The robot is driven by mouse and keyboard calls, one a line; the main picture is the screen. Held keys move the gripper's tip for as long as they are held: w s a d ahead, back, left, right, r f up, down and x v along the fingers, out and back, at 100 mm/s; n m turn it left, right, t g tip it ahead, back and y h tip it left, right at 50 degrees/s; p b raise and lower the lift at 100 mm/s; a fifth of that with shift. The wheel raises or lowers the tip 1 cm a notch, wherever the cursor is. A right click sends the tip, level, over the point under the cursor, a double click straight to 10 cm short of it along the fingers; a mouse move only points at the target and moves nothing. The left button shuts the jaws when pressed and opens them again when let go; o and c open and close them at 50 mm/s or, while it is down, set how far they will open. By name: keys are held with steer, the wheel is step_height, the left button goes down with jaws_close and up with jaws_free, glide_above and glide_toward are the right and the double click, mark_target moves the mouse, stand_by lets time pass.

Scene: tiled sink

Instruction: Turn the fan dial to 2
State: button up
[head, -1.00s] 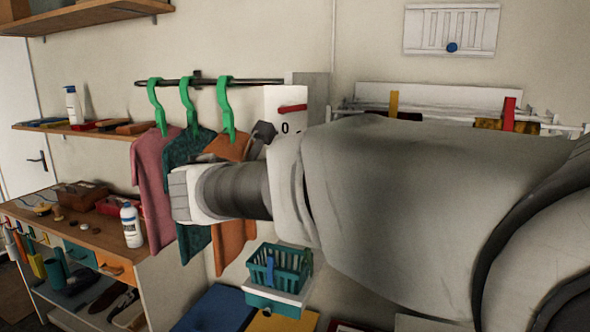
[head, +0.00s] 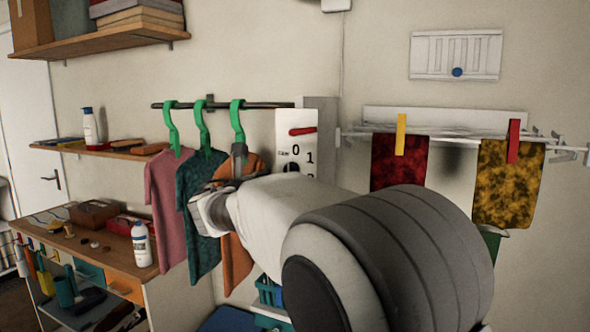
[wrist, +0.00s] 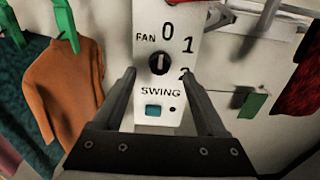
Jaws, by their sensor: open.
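The white control panel (wrist: 182,18) faces me in the wrist view, marked FAN with 0, 1 and 2. The fan dial (wrist: 158,64) is a round black knob with a pale mark that looks about upright; its exact setting is hard to read. My gripper (wrist: 159,76) is open and empty, its fingers below and to either side of the dial, with no visible contact. The right finger partly covers the 2. In the head view the panel (head: 297,126) stands beyond my gripper (head: 239,158), and my arm hides its lower part.
A SWING label and teal button (wrist: 153,110) sit below the dial. A red part (head: 302,131) is near the panel's top. Shirts on green hangers (head: 203,128) hang close on the left. A drying rack (head: 460,133) with cloths is on the right.

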steer(key=x, duration=0.5)
steer(key=shift+w+d+p, duration=0.1)
steer(key=shift+w+p, duration=0.1)
steer(key=shift+p, duration=0.1)
jaws_close()
